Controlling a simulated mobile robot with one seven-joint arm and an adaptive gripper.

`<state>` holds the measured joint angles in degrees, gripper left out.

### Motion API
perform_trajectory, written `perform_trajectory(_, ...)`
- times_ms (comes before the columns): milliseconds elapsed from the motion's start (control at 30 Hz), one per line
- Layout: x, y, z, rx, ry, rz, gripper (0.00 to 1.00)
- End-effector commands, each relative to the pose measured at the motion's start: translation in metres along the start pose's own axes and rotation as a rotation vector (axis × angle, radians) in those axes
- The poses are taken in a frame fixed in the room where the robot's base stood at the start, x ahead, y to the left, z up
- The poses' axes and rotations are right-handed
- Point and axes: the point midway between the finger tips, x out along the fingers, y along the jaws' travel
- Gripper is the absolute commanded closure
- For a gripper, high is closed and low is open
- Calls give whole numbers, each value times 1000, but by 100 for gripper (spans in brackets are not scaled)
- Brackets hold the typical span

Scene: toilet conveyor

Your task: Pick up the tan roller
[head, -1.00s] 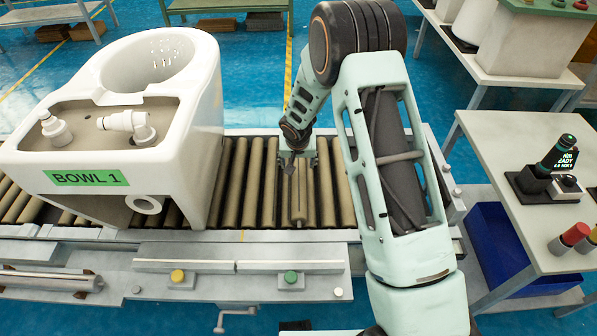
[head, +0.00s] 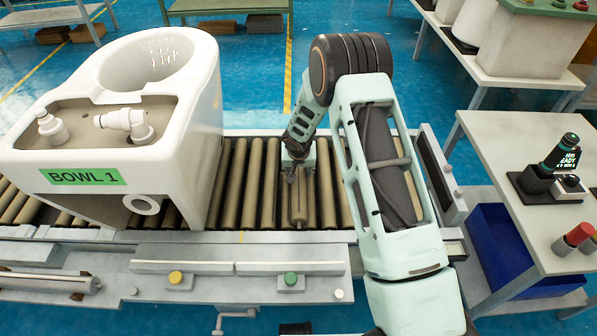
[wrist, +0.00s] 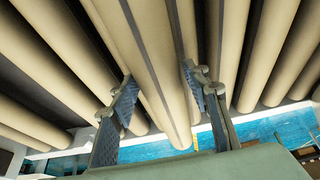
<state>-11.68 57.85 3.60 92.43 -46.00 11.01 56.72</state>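The tan roller (head: 299,207) lies on the conveyor among similar rollers, right of the toilet bowl. Its near end sits slightly proud of its neighbours. My gripper (head: 299,176) is over the far part of this roller, pointing down. In the wrist view the roller (wrist: 150,65) runs between the two spread fingers of my gripper (wrist: 160,88), with its round end pointing toward the bottom. The fingers are open, one on each side. I cannot tell whether either pad touches the roller.
The white toilet bowl (head: 200,110) marked "BOWL 1" stands on the conveyor to the left. Neighbouring rollers lie close on both sides. A metal rail (head: 250,250) with green and yellow buttons runs along the front. A side table (head: 520,140) and blue bin (head: 500,245) are at the right.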

Motion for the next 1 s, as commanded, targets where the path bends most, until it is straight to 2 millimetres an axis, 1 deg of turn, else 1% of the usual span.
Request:
perform_trajectory(33,0,0,0,0,0,0,64)
perform_trajectory(300,0,0,0,0,0,0,94)
perform_trajectory(367,0,0,0,0,0,0,100)
perform_trajectory(833,-3,-1,-4,0,6,-2,100)
perform_trajectory(1000,-10,-1,-7,0,7,-2,100)
